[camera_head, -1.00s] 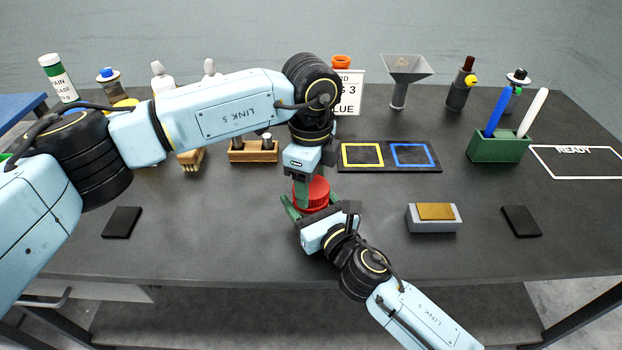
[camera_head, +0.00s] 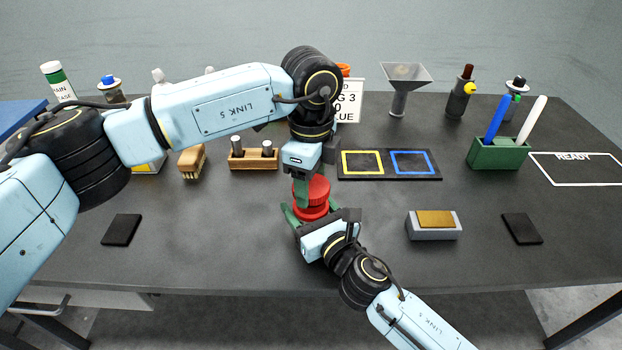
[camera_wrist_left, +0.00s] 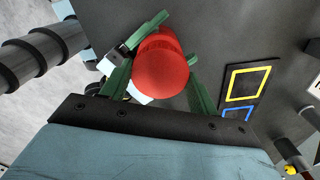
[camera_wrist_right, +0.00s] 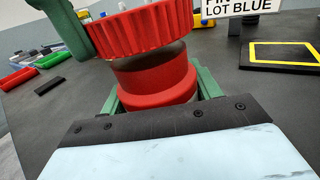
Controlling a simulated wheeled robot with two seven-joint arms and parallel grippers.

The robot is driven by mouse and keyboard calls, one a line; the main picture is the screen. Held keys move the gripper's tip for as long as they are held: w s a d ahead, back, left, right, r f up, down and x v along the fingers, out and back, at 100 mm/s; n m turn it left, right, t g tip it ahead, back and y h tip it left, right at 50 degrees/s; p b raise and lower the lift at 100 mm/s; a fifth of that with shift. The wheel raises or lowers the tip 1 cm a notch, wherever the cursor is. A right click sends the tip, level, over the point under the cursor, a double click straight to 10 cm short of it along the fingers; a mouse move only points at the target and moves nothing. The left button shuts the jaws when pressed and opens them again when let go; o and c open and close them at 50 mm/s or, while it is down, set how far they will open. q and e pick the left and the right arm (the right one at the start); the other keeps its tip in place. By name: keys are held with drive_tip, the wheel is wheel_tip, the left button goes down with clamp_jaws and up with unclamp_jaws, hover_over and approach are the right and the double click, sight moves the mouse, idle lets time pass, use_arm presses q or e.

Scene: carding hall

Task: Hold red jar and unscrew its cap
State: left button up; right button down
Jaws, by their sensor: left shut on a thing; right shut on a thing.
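The red jar (camera_head: 311,212) is held upright over the table's front middle, with its ribbed red cap (camera_head: 318,187) directly above it. My left gripper (camera_head: 309,190) comes down from above and is shut on the cap; its green fingers flank the cap in the left wrist view (camera_wrist_left: 162,72). My right gripper (camera_head: 311,216) comes from the front and is shut on the jar body. In the right wrist view, a grey-brown band (camera_wrist_right: 150,60) shows between the cap (camera_wrist_right: 140,28) and the jar body (camera_wrist_right: 155,88). I cannot tell whether the cap still touches the neck.
Right are a green pen holder (camera_head: 498,153) and a grey block (camera_head: 434,225). The front left table is mostly clear.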

sight(311, 185)
use_arm(q)
drive_tip(key=shift+r, duration=2.05)
use_arm(e)
drive_tip(key=shift+c, duration=1.3)
unclamp_jaws()
